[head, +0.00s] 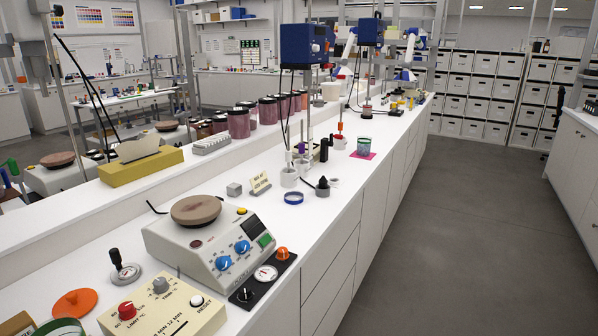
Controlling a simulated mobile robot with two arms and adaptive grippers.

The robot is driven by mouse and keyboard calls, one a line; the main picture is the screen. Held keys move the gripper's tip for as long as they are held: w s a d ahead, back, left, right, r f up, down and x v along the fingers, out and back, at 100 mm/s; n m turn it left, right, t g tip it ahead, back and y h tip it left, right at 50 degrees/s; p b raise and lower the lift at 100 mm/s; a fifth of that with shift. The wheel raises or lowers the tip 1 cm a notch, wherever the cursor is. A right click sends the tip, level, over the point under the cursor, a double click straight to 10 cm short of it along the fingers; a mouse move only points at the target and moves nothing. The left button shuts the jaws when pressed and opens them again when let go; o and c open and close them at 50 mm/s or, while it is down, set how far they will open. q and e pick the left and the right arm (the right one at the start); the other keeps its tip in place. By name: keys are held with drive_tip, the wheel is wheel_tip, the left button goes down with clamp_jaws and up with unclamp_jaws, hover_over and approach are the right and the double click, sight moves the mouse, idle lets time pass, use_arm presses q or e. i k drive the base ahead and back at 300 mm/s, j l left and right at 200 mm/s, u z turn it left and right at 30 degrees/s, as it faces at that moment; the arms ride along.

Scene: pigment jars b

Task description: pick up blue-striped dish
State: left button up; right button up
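Neither of my grippers shows in this view.
A hotplate (212,244) with blue knobs stands nearer on the white bench (325,213). A small sign (260,183), white cups (289,178) and a black-topped item (322,187) surround the dish. The floor (450,240) to the right is clear.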

sight(290, 197)
drive_tip(key=u, duration=0.3)
drive_tip(key=i+l+u, duration=0.15)
drive_tip(key=l+u, duration=0.15)
drive_tip(key=i+l+u, duration=0.1)
drive_tip(key=l+u, duration=0.45)
drive_tip(key=l, duration=0.2)
drive_tip(key=i, duration=0.05)
